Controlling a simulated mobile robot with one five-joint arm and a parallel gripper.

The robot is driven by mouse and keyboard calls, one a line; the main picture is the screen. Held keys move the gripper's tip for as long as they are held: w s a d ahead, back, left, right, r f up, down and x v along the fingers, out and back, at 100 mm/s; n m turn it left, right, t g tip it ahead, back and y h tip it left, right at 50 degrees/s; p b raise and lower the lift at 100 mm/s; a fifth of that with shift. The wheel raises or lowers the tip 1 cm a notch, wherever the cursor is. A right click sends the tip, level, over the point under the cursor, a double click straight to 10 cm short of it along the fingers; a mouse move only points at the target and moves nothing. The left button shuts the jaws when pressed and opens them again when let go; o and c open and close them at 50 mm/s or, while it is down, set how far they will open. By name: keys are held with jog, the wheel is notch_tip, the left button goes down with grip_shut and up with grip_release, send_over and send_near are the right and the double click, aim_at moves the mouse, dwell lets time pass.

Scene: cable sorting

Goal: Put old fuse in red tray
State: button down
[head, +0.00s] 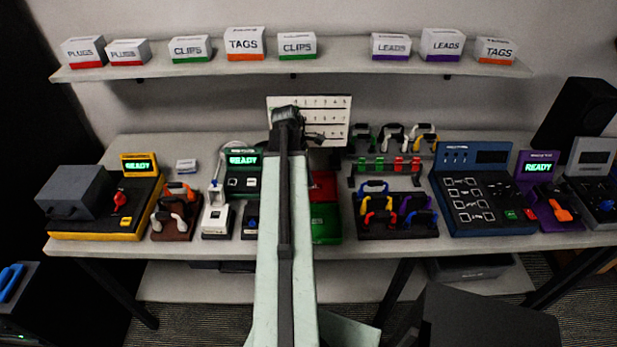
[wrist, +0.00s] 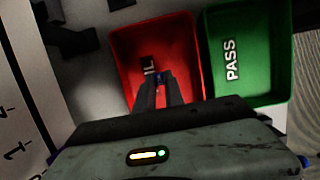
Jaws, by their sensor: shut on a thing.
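The red tray (wrist: 186,45) is in the wrist view, with a partly hidden label on its floor. It also shows in the head view (head: 324,185), right of my arm and partly covered by it. My gripper (wrist: 160,84) is over the red tray in the wrist view, its fingers pointing into it. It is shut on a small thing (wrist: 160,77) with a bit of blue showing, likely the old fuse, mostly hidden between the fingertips. I cannot tell how high it is above the tray floor.
A green tray (wrist: 262,83) marked PASS adjoins the red tray on the right in the wrist view. A white board (head: 335,107) stands behind. A rack of coloured leads (head: 396,215) is to the right, and a white-and-grey device (head: 218,216) to the left.

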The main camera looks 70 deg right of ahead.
jog(key=shift+f+b, duration=0.45)
jog(key=shift+b, duration=0.05)
dwell(0.6)
jog(key=c, duration=0.8)
grip_release()
jog(key=shift+r, duration=0.1)
notch_tip(320, 180, up, 8)
jog(key=p, duration=0.8)
